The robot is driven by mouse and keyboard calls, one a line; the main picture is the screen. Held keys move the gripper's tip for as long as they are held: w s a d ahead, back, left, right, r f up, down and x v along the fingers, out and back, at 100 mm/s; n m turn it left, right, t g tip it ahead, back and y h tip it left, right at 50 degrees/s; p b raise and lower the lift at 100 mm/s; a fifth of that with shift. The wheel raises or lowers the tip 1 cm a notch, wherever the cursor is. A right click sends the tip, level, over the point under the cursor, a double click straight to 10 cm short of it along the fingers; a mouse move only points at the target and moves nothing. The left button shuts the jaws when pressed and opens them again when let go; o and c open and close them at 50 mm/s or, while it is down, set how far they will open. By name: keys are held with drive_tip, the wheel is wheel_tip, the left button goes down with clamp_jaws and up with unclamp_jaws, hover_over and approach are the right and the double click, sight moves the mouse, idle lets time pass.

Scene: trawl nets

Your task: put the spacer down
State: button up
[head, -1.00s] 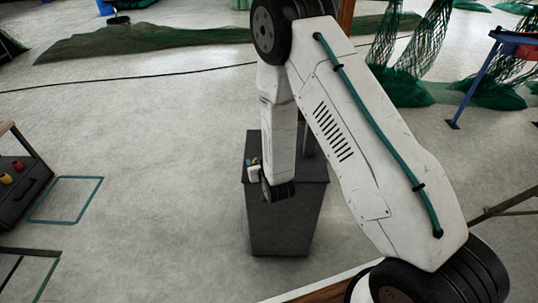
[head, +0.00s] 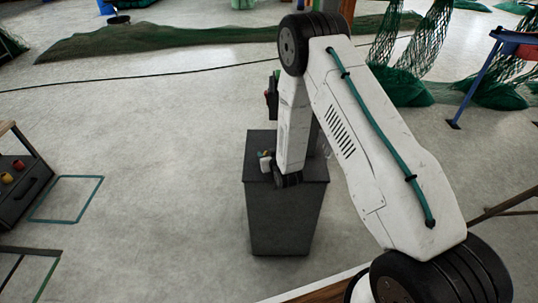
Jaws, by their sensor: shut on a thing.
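My arm reaches over a dark grey cabinet (head: 280,217), with its wrist low over the cabinet's top. My gripper does not show; the forearm and wrist cover the area where it would be. A small white piece with yellow and blue bits (head: 265,163) shows just left of the wrist, over the cabinet top; I cannot tell what it is or whether it touches the top. I cannot make out the spacer.
A bench with small red and yellow items (head: 20,185) is at left. Green nets (head: 405,85) hang at back right. The floor left of the cabinet is clear.

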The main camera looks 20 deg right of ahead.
drive_tip(key=shift+f, duration=0.2)
drive_tip(key=o, duration=1.1)
drive_tip(key=shift+c, duration=0.2)
drive_tip(key=shift+r, duration=0.15)
